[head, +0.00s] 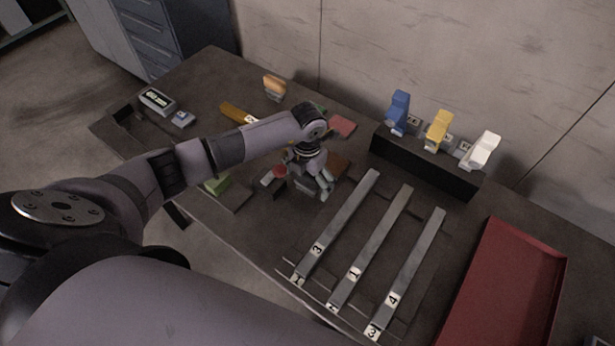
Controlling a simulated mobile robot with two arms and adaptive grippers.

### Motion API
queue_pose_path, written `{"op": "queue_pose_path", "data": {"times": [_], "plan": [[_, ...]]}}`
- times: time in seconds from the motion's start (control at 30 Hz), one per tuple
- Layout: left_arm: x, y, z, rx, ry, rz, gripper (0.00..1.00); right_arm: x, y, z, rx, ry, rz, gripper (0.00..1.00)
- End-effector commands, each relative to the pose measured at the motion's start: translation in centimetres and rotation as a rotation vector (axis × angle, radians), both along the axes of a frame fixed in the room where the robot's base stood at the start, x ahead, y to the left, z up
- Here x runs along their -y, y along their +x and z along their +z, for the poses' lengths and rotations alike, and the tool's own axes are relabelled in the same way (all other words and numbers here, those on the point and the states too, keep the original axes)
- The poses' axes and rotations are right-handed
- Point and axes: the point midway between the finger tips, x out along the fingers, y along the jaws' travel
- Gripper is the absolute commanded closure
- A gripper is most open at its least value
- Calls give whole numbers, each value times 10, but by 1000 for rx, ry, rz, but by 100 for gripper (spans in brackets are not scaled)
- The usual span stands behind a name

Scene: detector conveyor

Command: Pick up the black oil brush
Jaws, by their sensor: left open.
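My left gripper (299,184) is open and points down over the middle of the table, just left of the metal bars. A small black block-like item (273,189) with a red round part (279,171) beside it is close to its left finger. I cannot tell for sure whether this black item is the oil brush. The gripper and forearm hide part of the table under and behind them. My right gripper is not in view.
Three grey numbered bars (345,220) lie right of the gripper. A black stand (425,163) holds blue, yellow and white devices. A red tray (505,285) is at the right.

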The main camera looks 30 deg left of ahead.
Motion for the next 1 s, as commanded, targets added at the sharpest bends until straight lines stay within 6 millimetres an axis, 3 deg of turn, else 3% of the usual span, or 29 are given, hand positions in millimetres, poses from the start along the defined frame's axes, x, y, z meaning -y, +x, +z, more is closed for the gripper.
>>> {"op": "queue_pose_path", "data": {"times": [0.2,1.0], "plan": [[0,0,-1,0,0,0,7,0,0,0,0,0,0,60],[0,0,0,0,0,0,60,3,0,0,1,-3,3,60]]}}
